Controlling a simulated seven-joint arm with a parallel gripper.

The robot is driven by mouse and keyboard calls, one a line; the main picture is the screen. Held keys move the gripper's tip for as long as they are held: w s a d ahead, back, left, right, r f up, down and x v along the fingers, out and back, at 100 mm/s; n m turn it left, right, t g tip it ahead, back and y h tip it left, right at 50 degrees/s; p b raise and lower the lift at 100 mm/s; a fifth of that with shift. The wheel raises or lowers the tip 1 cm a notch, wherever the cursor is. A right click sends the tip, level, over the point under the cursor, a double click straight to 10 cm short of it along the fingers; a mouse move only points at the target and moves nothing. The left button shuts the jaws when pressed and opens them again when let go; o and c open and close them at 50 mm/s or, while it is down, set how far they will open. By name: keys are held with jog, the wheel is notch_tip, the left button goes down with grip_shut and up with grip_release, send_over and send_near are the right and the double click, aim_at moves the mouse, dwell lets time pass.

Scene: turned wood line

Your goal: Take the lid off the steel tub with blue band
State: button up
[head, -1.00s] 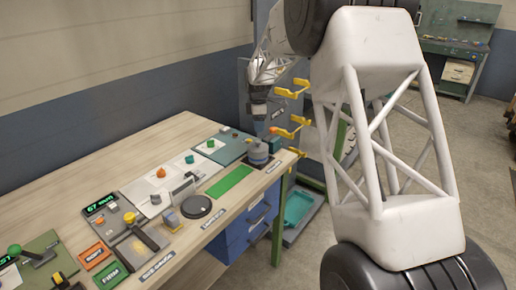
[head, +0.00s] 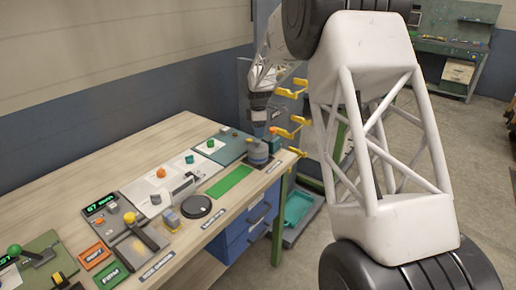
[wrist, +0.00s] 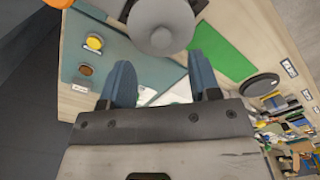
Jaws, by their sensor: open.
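The steel tub (head: 257,155) stands near the right end of the workbench, beside the green mat. In the wrist view its round grey lid with a central knob (wrist: 161,37) shows at the top, just beyond my fingertips. My gripper (wrist: 167,85) is open, with its two blue-grey fingers apart and nothing between them. In the head view my gripper hangs above the tub, small and partly hard to make out. The tub's blue band cannot be made out clearly.
The green mat (head: 229,181) lies beside the tub. A black round disc (head: 196,206) is further along the bench (head: 140,157). A teal block with an orange top (head: 274,141) stands close behind the tub. Yellow brackets (head: 291,128) rise past the bench end.

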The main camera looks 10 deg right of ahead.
aim_at(258, 141)
jog(key=shift+f, duration=0.1)
jog(key=shift+f, duration=2.5)
jog(key=shift+c, duration=0.3)
jog(key=c, duration=1)
